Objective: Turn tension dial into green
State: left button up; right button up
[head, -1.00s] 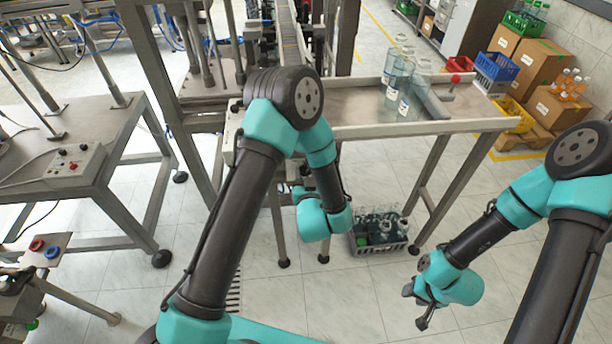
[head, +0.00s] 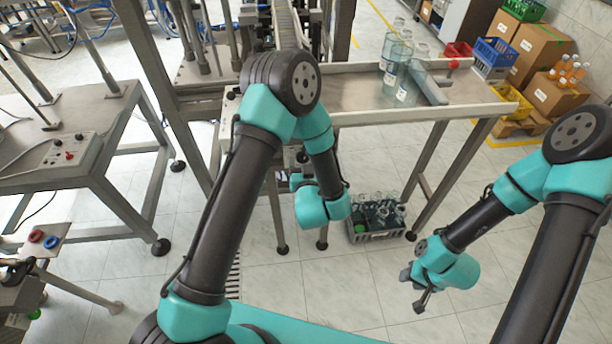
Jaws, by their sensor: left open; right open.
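I cannot make out a tension dial or a green zone in the head view. My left gripper (head: 298,160) is at the end of the bent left arm, below the front edge of the metal table. It is small, partly hidden by my own wrist, and I see nothing held in it. My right gripper (head: 413,288) is open and empty over the tiled floor at the lower right, with its fingers apart.
The metal table (head: 350,100) carries clear bottles (head: 392,72). A crate of bottles (head: 376,235) stands on the floor below. Floor between my arms is mostly clear.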

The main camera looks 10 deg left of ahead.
pick_arm(q)
jog(key=v, duration=1.7)
jog(key=shift+s, duration=0.2)
jog(key=w+a+f+n+g+h, duration=0.1)
jog(key=a+f+g+h, duration=0.25)
jog(key=f, duration=0.25)
jog(key=w+a+f+g+h, duration=0.2)
jog(key=a+f+g, duration=0.1)
jog(key=f+g, duration=0.3)
jog(key=s+a+f+m+g+h, duration=0.2)
jog(key=s+a+f+g+h, duration=0.3)
jog(key=s, duration=0.3)
jog(key=shift+s+a+g, duration=0.35)
jog(key=shift+a+g, duration=0.3)
